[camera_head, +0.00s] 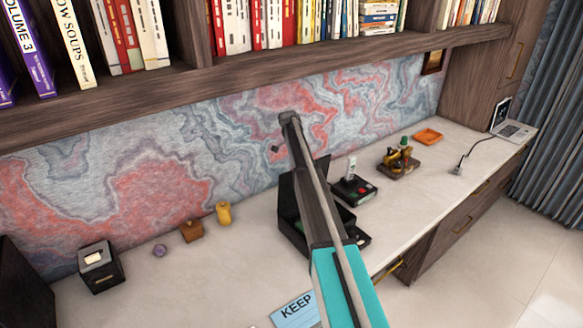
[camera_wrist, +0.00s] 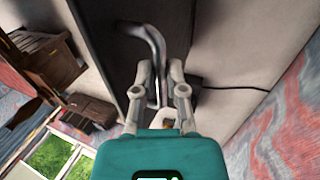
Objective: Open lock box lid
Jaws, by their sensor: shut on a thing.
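The black lock box (camera_head: 289,233) stands on the desk behind my arm, which hides its middle. A dark panel that looks like its lid (camera_head: 321,170) stands raised at its back, and part of the inside shows. My gripper (camera_wrist: 163,72) shows in the wrist view with its two grey fingers closed on a bent grey metal bar (camera_wrist: 154,38), which looks like a handle. A dark flat surface (camera_wrist: 115,40) lies beyond the bar. How the bar joins it is not clear. In the head view my arm hides the fingers.
A black device with a white handset (camera_head: 352,182) stands right of the box. A black cube (camera_head: 100,268) and a yellow object (camera_head: 224,213) stand left. The shelf (camera_head: 250,70) overhangs the desk.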

